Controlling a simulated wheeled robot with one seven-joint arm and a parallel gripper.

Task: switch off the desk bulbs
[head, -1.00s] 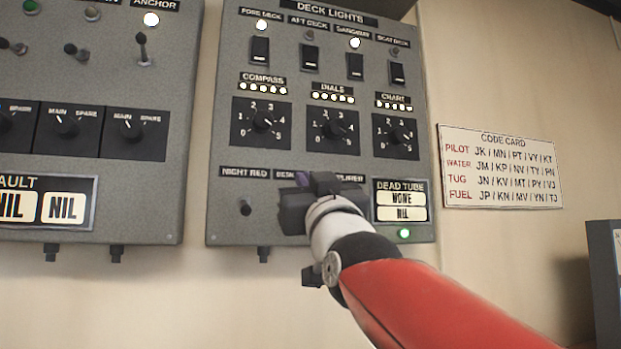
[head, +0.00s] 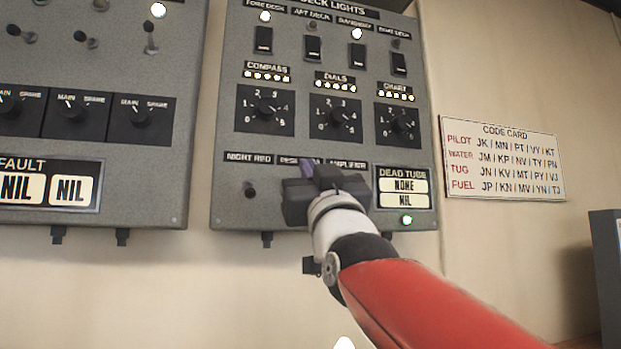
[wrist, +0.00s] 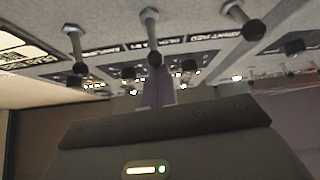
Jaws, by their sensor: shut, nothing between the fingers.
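The desk label (head: 287,161) is on the lower row of the deck lights panel, partly hidden behind my gripper (head: 307,168), which also covers its switch in the head view. In the wrist view the panel appears upside down. The middle toggle (wrist: 152,35), by the desk label, sticks out with a dark tip. My shut, empty purple fingers (wrist: 157,90) are close to that tip; I cannot tell whether they touch. The night red toggle (head: 249,190) is left of my gripper in the head view. The amplifier toggle (wrist: 75,50) is on the left in the wrist view.
Three rotary knobs, including the dials knob (head: 336,118), sit above the row. The dead tube display (head: 403,186) with a green lamp (head: 406,220) is right of my gripper. A fault panel (head: 90,120) is on the left. A code card (head: 502,160) hangs on the right wall.

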